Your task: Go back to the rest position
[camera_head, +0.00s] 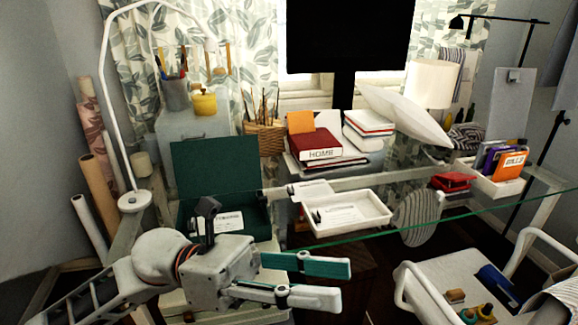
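My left gripper (343,284) reaches in from the lower left. Its two long fingers, with teal pads, are spread apart with nothing between them. It hangs in front of the glass table's (420,222) near edge, to the right of and nearer than an open dark green box (215,165). My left arm hides part of the area in front of that box. My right gripper is not in view.
A white tray (375,222) with papers stands on the glass. Red books (314,146) are stacked behind it. A white lamp (134,200) stands at left. A white cart (425,297) with bottles stands at lower right. A monitor (345,40) rises at the back.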

